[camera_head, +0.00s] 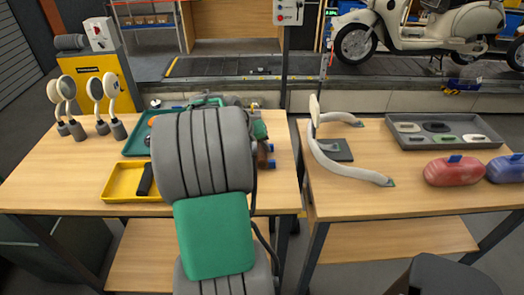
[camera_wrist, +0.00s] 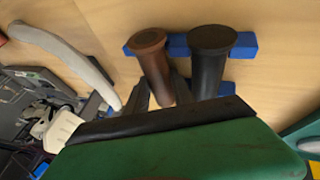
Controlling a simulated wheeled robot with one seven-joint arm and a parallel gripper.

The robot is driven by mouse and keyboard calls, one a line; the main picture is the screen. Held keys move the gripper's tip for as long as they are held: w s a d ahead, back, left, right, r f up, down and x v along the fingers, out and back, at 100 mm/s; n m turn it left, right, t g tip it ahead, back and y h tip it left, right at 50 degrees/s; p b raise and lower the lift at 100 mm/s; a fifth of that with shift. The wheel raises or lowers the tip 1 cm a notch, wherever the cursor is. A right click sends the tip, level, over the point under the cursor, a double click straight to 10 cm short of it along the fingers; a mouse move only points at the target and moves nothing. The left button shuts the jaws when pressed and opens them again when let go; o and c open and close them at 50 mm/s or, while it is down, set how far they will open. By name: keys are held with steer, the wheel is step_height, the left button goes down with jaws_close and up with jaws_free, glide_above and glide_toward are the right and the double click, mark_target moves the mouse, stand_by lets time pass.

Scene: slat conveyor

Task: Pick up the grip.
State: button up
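Two grips stand side by side in the wrist view, a brown grip (camera_wrist: 152,60) and a black grip (camera_wrist: 211,62), each with a flanged end, at a blue rack (camera_wrist: 243,46). My gripper (camera_wrist: 161,82) has its two dark fingers apart, one on either side of the brown grip's lower part. I cannot tell whether the fingers touch it. The right finger lies between the two grips. In the head view the brown grip (camera_head: 263,159) shows only partly, just right of my arm, with blue rack parts beside it. My fingers are hidden there behind my arm.
On the left table, a yellow tray (camera_head: 118,184) holds a black piece, beside a green tray (camera_head: 137,146) and several round mirrors (camera_head: 97,90). The right table has a curved handlebar-like part (camera_head: 345,168), a grey tray (camera_head: 394,141) and a red tank-like piece (camera_head: 453,171). A gap separates the tables.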

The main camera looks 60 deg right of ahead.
mark_target(258, 149)
steer(key=shift+w+f, duration=0.1)
jaws_close()
steer(key=shift+w+r, duration=0.1)
steer(key=shift+r, duration=0.5)
steer(key=r, duration=0.3)
steer(key=shift+a+r, duration=0.15)
steer(key=shift+a, duration=0.15)
steer(key=s+a+r, duration=0.2)
steer(key=a+r, duration=0.7)
steer(key=a, duration=0.4)
steer(key=shift+a+b, duration=0.2)
steer(key=shift+b, duration=0.15)
